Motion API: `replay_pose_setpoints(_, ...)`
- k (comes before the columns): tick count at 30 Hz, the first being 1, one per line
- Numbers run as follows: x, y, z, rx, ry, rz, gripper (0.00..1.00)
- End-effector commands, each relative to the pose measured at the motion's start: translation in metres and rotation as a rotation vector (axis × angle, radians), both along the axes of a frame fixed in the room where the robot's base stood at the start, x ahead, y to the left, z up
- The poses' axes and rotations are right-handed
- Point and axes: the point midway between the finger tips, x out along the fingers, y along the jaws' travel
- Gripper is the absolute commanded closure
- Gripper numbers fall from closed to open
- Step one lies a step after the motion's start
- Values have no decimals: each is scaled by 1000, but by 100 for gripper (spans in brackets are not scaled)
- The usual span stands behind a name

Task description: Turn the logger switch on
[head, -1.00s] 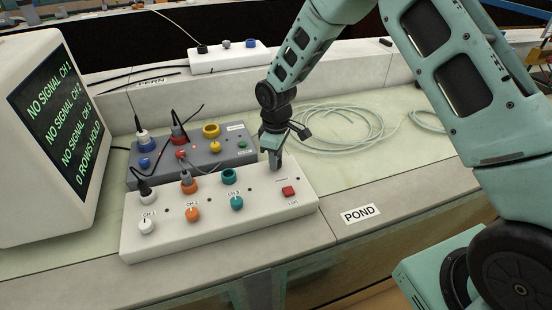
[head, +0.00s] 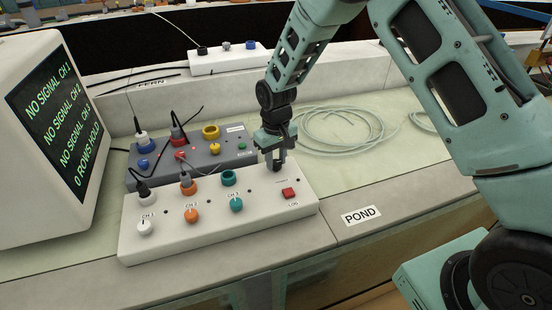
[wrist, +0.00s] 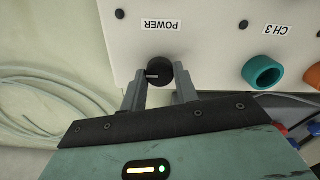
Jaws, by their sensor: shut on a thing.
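The white logger box (head: 260,220) lies on the bench, with CH 1, CH 2 and CH 3 knobs and a red LOG button (head: 288,193). At its far right corner my gripper (head: 276,162) points down. In the wrist view, my gripper (wrist: 162,84) is shut on a round black switch knob (wrist: 160,70) beside the POWER label (wrist: 161,25). In the head view the fingers hide the knob.
A monitor (head: 55,120) at left reads NO SIGNAL for its channels and 0 ROWS HOLD. A grey box (head: 200,160) with cables stands close behind the logger. Coiled tubing (head: 340,130) lies to the right. The bench by the POND label (head: 361,215) is clear.

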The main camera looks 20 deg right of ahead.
Motion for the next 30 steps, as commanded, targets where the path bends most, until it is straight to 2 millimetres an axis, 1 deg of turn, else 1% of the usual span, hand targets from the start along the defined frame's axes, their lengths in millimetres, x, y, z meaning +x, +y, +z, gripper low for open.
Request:
replay_pose_setpoints(14,1,0,1,1,-3,-14,93)
replay_pose_setpoints(15,1,0,1,1,-3,-14,59)
replay_pose_setpoints(16,1,0,1,1,-3,-14,51)
replay_pose_setpoints(17,1,0,1,1,-3,-13,48)
replay_pose_setpoints(26,1,0,2,1,-2,-12,48)
replay_pose_setpoints(30,1,0,14,1,-3,-12,48)
